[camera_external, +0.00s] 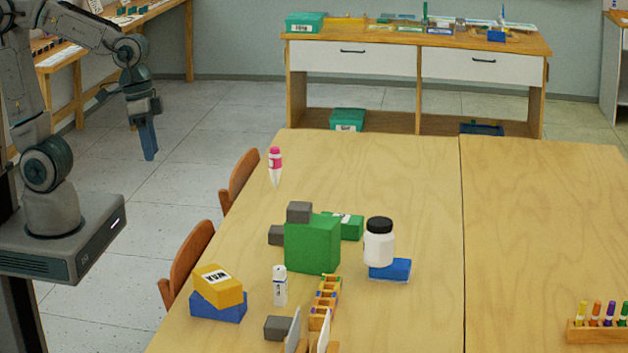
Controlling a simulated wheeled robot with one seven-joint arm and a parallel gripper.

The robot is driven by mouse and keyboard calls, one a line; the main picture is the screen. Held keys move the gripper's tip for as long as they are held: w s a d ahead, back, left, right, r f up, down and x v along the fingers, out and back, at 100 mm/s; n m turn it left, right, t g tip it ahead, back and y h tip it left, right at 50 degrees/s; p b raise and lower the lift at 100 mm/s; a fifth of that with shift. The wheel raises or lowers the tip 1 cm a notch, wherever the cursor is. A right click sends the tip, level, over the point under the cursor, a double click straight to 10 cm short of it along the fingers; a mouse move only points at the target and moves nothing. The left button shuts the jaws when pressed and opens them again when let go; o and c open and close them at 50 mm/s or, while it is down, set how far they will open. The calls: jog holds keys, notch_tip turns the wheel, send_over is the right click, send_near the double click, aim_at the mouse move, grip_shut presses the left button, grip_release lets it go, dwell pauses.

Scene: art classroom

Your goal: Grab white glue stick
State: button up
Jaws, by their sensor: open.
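A small white cylinder with dark print and a grey-white cap, which looks like the white glue stick (280,287), stands upright on the wooden table. It is between a stacked yellow and blue box pair and a wooden holder, in front of a green block. My gripper (149,143) hangs fingers down at the upper left, over the floor beyond the table's left edge. It is open and empty, well away from the glue stick. Its fingers overlap in this view, so the gap between them is hard to see.
A yellow box (218,285) rests on a blue box (217,308). The tall green block (312,245) stands behind the stick. A white jar (379,242) is on a blue box, and a pink-capped tube (275,166) is farther back. Chairs (188,262) line the left edge. The table's right is mostly clear.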

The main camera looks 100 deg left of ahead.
jog(key=w+f+n+g+h+b, duration=0.1)
jog(key=w+n, duration=0.3)
jog(key=w, duration=0.5)
jog(key=n+g+h+b, duration=0.2)
jog(key=n+h+b, duration=0.15)
jog(key=n, duration=0.65)
send_over(279, 298)
jog(key=a, duration=0.6)
notch_tip(279, 298, down, 14)
jog(key=shift+y, duration=0.35)
jog(key=x, duration=0.9)
jog(key=w+x, duration=0.1)
jog(key=x, duration=0.3)
jog(key=shift+s+d+f, duration=0.1)
jog(key=shift+d+f, duration=0.1)
jog(key=shift+f, duration=0.05)
jog(key=c, duration=1.1)
